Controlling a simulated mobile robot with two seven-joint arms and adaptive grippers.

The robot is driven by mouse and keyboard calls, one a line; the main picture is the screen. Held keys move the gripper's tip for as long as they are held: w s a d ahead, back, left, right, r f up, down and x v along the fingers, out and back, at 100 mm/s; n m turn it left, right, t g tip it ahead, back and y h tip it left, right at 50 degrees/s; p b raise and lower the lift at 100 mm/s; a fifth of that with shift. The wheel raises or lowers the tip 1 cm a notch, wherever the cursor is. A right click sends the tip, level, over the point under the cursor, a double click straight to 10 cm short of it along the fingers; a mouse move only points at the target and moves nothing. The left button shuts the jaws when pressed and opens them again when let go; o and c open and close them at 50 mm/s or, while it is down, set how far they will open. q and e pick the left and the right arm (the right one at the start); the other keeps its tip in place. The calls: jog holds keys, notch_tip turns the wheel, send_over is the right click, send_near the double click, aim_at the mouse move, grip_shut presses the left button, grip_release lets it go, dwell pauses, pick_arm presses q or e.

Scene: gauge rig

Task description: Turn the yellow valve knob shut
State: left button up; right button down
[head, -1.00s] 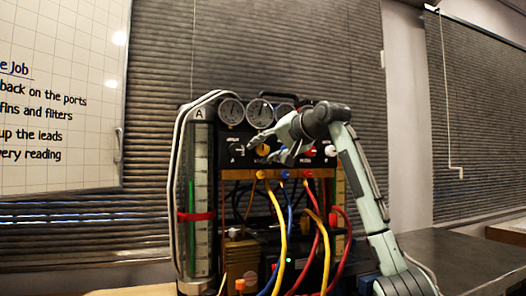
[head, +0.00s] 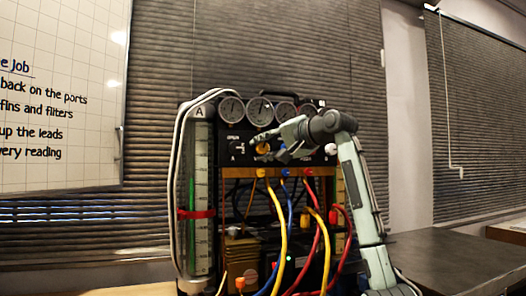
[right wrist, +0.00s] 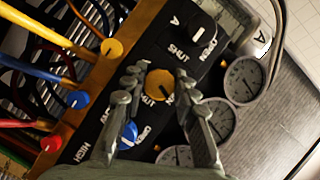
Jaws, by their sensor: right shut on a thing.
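The yellow valve knob (right wrist: 159,84) is on the black panel of the gauge rig, between two other knobs. A dark mark shows on its edge, and its lettering is partly hidden by a finger. My right gripper (right wrist: 160,77) has one finger on either side of the knob and is shut on it. In the head view the yellow knob (head: 262,148) is partly hidden by the fingers of my right gripper (head: 264,146), which reaches in from the right. My left gripper is not in view.
A black knob marked A (right wrist: 197,37) and a blue knob (right wrist: 129,132) flank the yellow one closely. Round gauges (head: 259,110) sit just above. Coloured hoses (head: 281,225) hang from ports below. A clear column (head: 198,200) stands at the left; dark counter (head: 455,262) lies right.

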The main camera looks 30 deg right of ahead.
jog(key=m+t, duration=0.1)
jog(key=m, duration=0.2)
jog(key=shift+f+y, duration=0.1)
jog(key=shift+y, duration=0.3)
jog(key=m+t, duration=0.1)
jog(key=m, duration=0.1)
jog(key=shift+m+b, duration=0.35)
jog(key=shift+m, duration=0.05)
jog(key=m+t, duration=0.1)
jog(key=m, duration=0.2)
jog(key=shift+m+t, duration=0.3)
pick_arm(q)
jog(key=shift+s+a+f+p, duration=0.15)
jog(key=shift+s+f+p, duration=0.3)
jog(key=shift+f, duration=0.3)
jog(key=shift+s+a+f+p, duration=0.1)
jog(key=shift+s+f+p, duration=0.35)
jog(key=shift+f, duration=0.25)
pick_arm(e)
jog(key=shift+m+t+h, duration=0.4)
jog(key=shift+m, duration=0.85)
jog(key=shift+m+t+h, duration=0.4)
jog(key=shift+m, duration=0.85)
jog(key=c, duration=1.2)
grip_release()
jog(key=shift+o, duration=0.2)
